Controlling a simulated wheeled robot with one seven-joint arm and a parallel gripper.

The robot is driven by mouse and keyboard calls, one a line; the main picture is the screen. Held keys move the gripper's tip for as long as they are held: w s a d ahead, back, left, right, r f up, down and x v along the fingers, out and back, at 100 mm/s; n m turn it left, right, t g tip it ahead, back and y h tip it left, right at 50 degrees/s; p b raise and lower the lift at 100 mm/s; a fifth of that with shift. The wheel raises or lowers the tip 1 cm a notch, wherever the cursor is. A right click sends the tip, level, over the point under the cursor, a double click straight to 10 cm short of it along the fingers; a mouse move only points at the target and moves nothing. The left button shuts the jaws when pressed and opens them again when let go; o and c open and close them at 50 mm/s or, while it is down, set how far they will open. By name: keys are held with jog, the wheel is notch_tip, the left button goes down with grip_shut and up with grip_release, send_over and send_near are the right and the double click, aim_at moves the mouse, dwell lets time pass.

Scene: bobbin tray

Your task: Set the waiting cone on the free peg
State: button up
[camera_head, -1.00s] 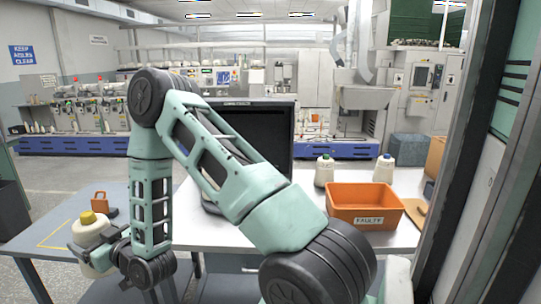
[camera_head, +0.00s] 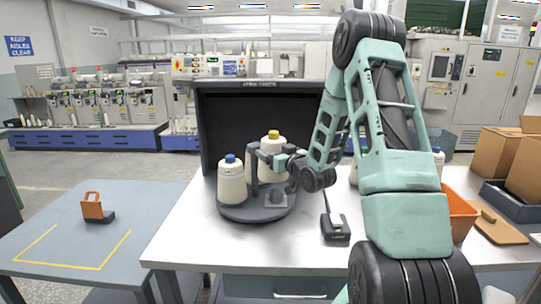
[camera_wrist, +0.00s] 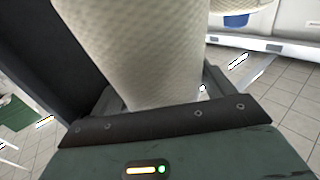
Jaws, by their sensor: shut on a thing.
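The yellow-topped cream cone (camera_head: 273,146) is held by my gripper (camera_head: 272,158) above or at the round dark tray (camera_head: 257,214) on the white table. My gripper is shut on it; in the wrist view the pale woven cone (camera_wrist: 160,60) fills the space between the jaws. A blue-topped cone (camera_head: 231,186) stands upright on the tray's left side. A dark upright post (camera_head: 252,165) rises from the tray. The free peg is not clearly visible, and I cannot tell whether the held cone touches the tray.
A black screen (camera_head: 230,120) stands behind the tray. Right of the tray is a small black device (camera_head: 336,230). An orange bin (camera_head: 460,217) and another blue-topped cone (camera_head: 438,158) are partly behind my arm.

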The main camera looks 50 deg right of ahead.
jog(key=shift+d+f, duration=0.1)
jog(key=shift+d, duration=0.35)
jog(key=shift+f+b, duration=0.9)
jog(key=shift+f, duration=0.7)
jog(key=shift+a, duration=0.1)
jog(key=shift+s+b, duration=0.35)
jog(key=shift+b, duration=0.1)
jog(key=shift+f+b, duration=2.5)
jog(key=shift+b, duration=0.25)
dwell(0.6)
jog(key=o, duration=1.2)
jog(key=shift+c, duration=0.2)
jog(key=shift+s+a, duration=0.1)
